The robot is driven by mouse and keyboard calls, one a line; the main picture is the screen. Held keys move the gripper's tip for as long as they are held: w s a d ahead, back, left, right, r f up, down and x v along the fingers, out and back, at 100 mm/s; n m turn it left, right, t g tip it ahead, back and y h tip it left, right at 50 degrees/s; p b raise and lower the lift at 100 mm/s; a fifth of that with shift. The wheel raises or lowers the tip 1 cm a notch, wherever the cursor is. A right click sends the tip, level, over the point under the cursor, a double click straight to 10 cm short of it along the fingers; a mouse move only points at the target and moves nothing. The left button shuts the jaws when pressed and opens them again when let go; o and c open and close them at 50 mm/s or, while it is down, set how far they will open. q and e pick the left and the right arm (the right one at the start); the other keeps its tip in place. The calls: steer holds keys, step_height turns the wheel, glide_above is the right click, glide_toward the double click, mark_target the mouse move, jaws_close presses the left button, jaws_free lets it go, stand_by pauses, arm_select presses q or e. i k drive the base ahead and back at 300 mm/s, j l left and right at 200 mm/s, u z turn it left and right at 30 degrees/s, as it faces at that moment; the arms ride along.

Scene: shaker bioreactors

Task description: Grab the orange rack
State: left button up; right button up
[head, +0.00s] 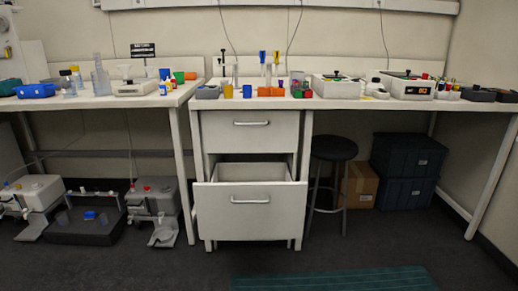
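A small orange block-shaped item (271,91), which looks like the orange rack, sits on the right-hand bench near its front edge, above the drawers. Neither of my grippers is in view.
The lower drawer (250,212) is pulled open under the right-hand bench (345,104). A black stool (334,149) stands beside it. Dark bins (408,160) and a cardboard box (360,187) are under the bench. A green mat (335,279) lies on open floor in front.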

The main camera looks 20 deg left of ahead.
mark_target(270, 92)
steer(key=i+j+z, duration=0.15)
steer(key=j, duration=0.2)
steer(key=i+j+z, duration=0.2)
steer(key=j, duration=0.2)
steer(key=j+z, duration=0.15)
steer(key=j, duration=0.25)
steer(key=i+j+z, duration=0.2)
steer(key=j, duration=0.2)
steer(key=k, duration=0.1)
